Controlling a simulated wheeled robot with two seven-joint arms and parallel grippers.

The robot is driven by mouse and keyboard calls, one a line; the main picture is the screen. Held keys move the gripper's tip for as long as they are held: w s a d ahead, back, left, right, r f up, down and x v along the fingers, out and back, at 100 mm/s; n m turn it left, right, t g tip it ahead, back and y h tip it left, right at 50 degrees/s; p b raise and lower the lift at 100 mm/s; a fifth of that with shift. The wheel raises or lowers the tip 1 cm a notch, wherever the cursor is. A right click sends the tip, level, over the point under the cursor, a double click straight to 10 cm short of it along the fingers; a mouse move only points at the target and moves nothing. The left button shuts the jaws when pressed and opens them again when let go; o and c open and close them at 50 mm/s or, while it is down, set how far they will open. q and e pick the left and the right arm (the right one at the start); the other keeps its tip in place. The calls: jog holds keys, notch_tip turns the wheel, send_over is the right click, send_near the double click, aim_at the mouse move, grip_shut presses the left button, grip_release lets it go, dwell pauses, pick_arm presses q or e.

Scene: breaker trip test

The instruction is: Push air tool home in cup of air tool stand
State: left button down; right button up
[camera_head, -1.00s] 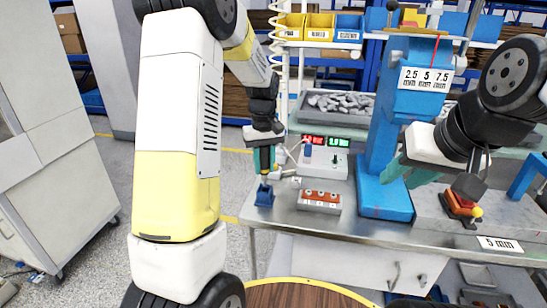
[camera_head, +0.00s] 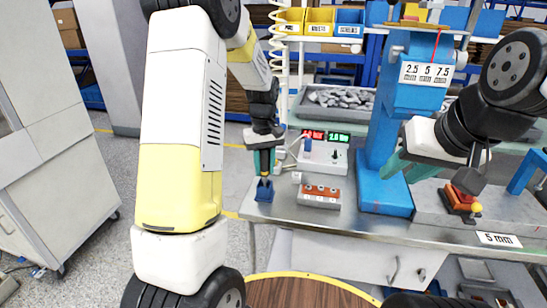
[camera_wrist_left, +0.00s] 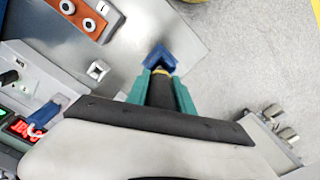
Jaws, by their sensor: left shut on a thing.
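The air tool (camera_wrist_left: 160,92) is a dark cylinder with a yellow band at its lower end. My left gripper (camera_head: 264,168) is shut on it, with teal fingers on both sides. The air tool stand (camera_head: 264,191) is a small blue piece at the bench's left front corner. It also shows in the left wrist view (camera_wrist_left: 158,55), just beyond the fingertips. The tool points down into the stand, looking roughly upright; its tip and seating depth are hidden. My right gripper (camera_head: 408,166) is open and empty, beside the blue press column.
A white box with red and green displays (camera_head: 322,152) and a block with orange top (camera_head: 319,195) stand right of the stand. The blue press (camera_head: 385,190) rises further right. A grey parts tray (camera_head: 338,103) lies behind. Floor is free left of the bench.

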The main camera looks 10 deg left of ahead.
aim_at(264, 152)
pick_arm(q)
jog(key=shift+f, duration=1.45)
jog(key=c, duration=1)
grip_release()
jog(key=shift+r, duration=0.1)
notch_tip(264, 152, up, 6)
jog(key=shift+r, duration=0.8)
